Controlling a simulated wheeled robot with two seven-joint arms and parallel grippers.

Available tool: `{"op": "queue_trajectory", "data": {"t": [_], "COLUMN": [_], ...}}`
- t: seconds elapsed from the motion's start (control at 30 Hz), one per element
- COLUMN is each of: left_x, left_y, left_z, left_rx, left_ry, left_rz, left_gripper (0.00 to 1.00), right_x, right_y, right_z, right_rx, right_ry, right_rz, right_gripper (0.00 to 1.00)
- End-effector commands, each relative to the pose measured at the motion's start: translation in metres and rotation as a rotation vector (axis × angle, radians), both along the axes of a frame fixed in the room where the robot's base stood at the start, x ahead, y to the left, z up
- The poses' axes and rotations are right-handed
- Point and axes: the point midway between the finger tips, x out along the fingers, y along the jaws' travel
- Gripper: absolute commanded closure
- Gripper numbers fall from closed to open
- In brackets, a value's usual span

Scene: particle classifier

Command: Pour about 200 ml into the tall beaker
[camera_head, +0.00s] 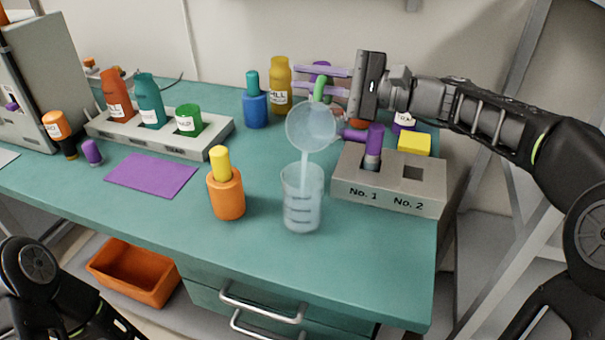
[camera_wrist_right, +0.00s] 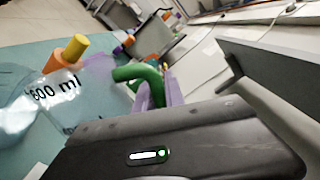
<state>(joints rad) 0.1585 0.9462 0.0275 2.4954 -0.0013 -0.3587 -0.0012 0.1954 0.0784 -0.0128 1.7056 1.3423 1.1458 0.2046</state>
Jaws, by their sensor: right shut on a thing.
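My right gripper (camera_head: 318,82) is shut on the green handle of a clear jug (camera_head: 311,127). The jug is tilted above the tall beaker (camera_head: 301,214), and a pale stream runs from it down into the beaker's mouth. The beaker stands upright on the teal bench, clear with dark graduation lines; its exact liquid level is hard to read. In the right wrist view the jug (camera_wrist_right: 62,98) shows a "600 ml" mark, and its green handle (camera_wrist_right: 140,74) sits by the lilac fingers. My left arm shows at the bottom left; its gripper is out of view.
An orange bottle with a yellow cap (camera_head: 226,195) stands left of the beaker. A grey holder marked No. 1 and No. 2 (camera_head: 388,190) is close on the right. A purple mat (camera_head: 151,174), a rack of bottles (camera_head: 205,143) and a blue bottle (camera_head: 255,106) lie farther left and back.

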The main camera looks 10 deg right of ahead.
Motion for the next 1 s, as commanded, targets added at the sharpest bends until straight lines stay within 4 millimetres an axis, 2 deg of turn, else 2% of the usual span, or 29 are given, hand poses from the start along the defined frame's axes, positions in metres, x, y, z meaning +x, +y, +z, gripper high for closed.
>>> {"op": "queue_trajectory", "data": {"t": [0.63,0.67,0.77,0.9,1.0], "left_x": [0.000,0.000,0.000,0.000,0.000], "left_y": [0.000,0.000,0.000,0.000,0.000], "left_z": [-0.002,0.003,0.036,0.075,0.075], "left_rx": [0.000,0.000,0.000,0.000,0.000], "left_ry": [0.000,0.000,0.000,-0.002,-0.002], "left_rz": [0.000,0.000,-0.001,-0.002,-0.002], "left_gripper": [0.64,0.64,0.64,0.64,0.64], "right_x": [-0.001,0.000,0.009,0.021,0.024], "right_y": [0.001,0.000,-0.005,-0.013,-0.015], "right_z": [0.002,0.004,0.013,0.008,-0.003], "right_rx": [-0.009,-0.003,0.065,0.195,0.233], "right_ry": [-0.019,-0.007,0.105,0.308,0.366], "right_rz": [0.000,0.000,0.000,0.000,0.000], "right_gripper": [1.00,1.00,1.00,1.00,1.00]}}
